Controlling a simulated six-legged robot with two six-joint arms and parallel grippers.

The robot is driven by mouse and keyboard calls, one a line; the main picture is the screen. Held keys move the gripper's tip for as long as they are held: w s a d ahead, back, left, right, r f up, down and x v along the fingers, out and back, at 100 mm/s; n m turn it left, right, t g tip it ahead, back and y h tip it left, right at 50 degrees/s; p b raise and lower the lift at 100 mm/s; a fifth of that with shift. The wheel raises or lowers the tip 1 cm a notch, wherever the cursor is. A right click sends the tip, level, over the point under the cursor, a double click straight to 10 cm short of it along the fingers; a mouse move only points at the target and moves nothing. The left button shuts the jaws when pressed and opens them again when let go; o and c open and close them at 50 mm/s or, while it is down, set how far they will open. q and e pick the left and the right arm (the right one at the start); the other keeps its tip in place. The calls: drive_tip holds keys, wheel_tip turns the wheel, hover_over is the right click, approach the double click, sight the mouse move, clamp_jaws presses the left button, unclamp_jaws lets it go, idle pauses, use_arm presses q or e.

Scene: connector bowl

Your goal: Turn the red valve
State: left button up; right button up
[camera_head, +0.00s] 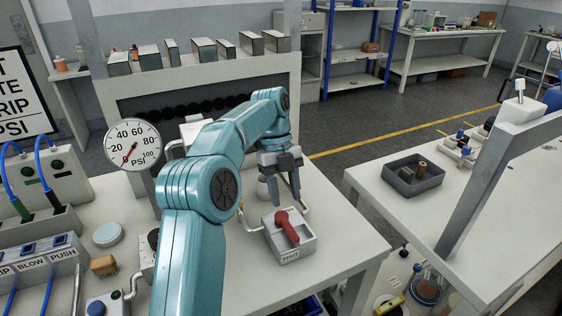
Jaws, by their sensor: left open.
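The red valve (288,228) is a red lever handle on a grey box (291,256) on the white workbench. The box's front is labelled "SHUT". The handle slants from upper left to lower right across the box top. My left gripper (284,200) hangs just above and behind the handle, fingers pointing down. It is open, with nothing seen between its fingers. I cannot tell whether a fingertip touches the handle. My right gripper is not in view.
A round PSI gauge (133,144) stands left of my arm. Thin pipes run beside the valve box. Button boxes with blue hoses (38,262) fill the left side. The bench right of the valve is clear. A second table with a dark tray (412,176) stands across a gap.

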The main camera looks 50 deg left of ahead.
use_arm(q)
drive_tip(key=s+p+v, duration=0.1)
drive_tip(key=p+v, duration=0.3)
drive_tip(key=v, duration=0.3)
drive_tip(key=shift+w+r, duration=0.25)
drive_tip(key=shift+w, duration=0.25)
drive_tip(key=shift+f, duration=0.1)
